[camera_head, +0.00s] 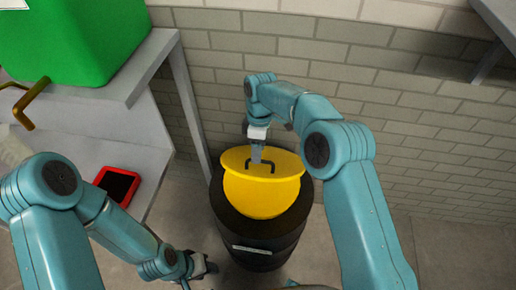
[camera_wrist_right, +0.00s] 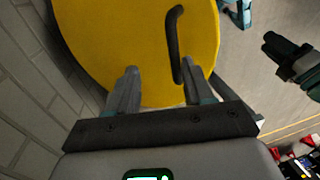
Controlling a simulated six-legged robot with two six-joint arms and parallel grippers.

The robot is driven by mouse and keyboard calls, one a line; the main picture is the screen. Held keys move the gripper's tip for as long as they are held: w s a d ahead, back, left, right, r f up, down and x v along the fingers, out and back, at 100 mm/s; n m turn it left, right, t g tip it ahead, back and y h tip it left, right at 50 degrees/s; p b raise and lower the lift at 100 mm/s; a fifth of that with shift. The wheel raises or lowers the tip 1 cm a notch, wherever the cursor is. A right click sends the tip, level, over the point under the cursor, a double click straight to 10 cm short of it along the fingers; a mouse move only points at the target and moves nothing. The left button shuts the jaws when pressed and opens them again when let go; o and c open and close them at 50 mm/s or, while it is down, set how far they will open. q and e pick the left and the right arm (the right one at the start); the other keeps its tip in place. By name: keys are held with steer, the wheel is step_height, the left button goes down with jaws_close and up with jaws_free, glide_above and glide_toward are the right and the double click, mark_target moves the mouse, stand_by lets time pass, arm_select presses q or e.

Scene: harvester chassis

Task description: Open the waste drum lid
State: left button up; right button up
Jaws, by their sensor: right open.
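The waste drum (camera_head: 258,252) is black and stands on the floor at the middle of the head view. Its yellow lid (camera_head: 235,158) carries a dark bar handle (camera_head: 262,163). A yellow rounded surface shows below the lid inside the black rim; I cannot tell whether there is a gap between them. My right gripper (camera_head: 256,156) is at the handle. In the right wrist view its fingers (camera_wrist_right: 160,85) are apart and empty, with the handle (camera_wrist_right: 176,45) ahead, nearer the right-hand finger. My left gripper (camera_head: 208,268) is low, left of the drum; its jaws are unclear.
A grey bench on the left holds a green box (camera_head: 75,40) and a red-framed device (camera_head: 117,185). A bench leg (camera_head: 190,105) stands close to the drum's left. A brick wall (camera_head: 420,120) is behind. Floor right of the drum looks clear.

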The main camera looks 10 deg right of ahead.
steer(key=shift+w+d, duration=0.1)
steer(key=shift+w, duration=0.05)
step_height(320, 180, up, 16)
steer(key=w+p, duration=0.2)
steer(key=p, duration=0.6)
steer(key=shift+w+d, duration=0.35)
